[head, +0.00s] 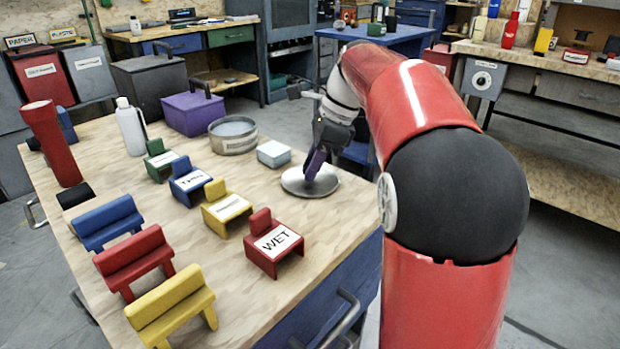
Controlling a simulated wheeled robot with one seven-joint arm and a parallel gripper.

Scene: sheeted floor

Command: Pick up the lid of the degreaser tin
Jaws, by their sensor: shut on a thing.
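The lid (308,184) is a round, shiny silver disc at the right side of the wooden bench top, lying flat or nearly so. My gripper (313,168) comes down on it from above, shut on its middle. The fingers hide the part they grip. I cannot tell whether the lid rests on the bench or hangs just above it. A round grey tin (233,146) with a label stands open to the left of and behind the lid, apart from it; it looks like the degreaser tin.
A small pale box (273,153) stands between tin and lid. A purple box (193,112), white bottle (130,127) and red cylinder (52,145) stand farther left. Bench top (335,215) in front of the lid is clear.

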